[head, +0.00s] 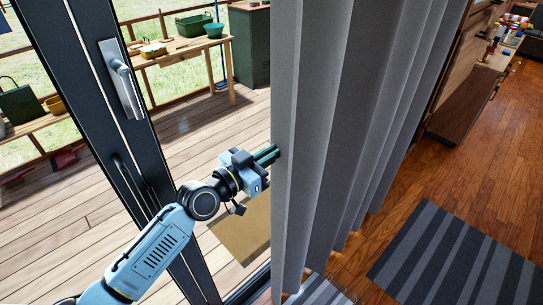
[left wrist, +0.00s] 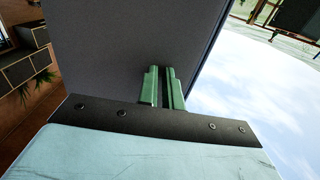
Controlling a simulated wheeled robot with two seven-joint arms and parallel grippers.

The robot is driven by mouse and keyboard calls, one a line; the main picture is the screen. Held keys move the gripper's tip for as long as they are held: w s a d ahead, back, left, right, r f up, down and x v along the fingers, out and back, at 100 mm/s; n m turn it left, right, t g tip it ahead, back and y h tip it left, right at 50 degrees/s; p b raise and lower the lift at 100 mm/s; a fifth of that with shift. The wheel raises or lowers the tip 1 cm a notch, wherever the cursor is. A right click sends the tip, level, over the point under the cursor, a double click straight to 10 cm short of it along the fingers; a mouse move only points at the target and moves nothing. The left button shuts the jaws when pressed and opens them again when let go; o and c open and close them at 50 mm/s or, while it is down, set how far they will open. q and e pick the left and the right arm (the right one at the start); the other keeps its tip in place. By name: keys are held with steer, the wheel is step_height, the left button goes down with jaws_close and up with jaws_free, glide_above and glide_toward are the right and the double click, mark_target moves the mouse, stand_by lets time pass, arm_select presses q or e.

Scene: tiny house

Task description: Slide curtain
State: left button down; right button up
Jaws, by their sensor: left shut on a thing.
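A grey pleated curtain (head: 340,120) hangs down the middle of the head view, bunched in vertical folds. My left gripper (head: 272,154) reaches in from the left and meets the curtain's left edge at about mid-height in the picture. It is shut on that edge; the fingertips are partly hidden by the cloth. In the left wrist view, the green fingers (left wrist: 163,88) are close together against the grey curtain (left wrist: 115,45), near its edge. My right gripper does not show in either view.
A dark-framed glass door (head: 110,130) with a handle (head: 121,78) stands left of the curtain. Outside is a wooden deck with a table (head: 185,44) and a green cabinet (head: 250,45). Right of the curtain are a wooden floor, a striped rug (head: 455,255) and a counter (head: 465,105).

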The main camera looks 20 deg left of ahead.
arm_select(q)
steer(key=c, duration=1.6)
jaws_free()
steer(key=shift+o, duration=0.2)
steer(key=b+v, duration=0.2)
steer(key=v, duration=1.1)
steer(key=shift+s, duration=0.15)
steer(key=shift+r, duration=0.1)
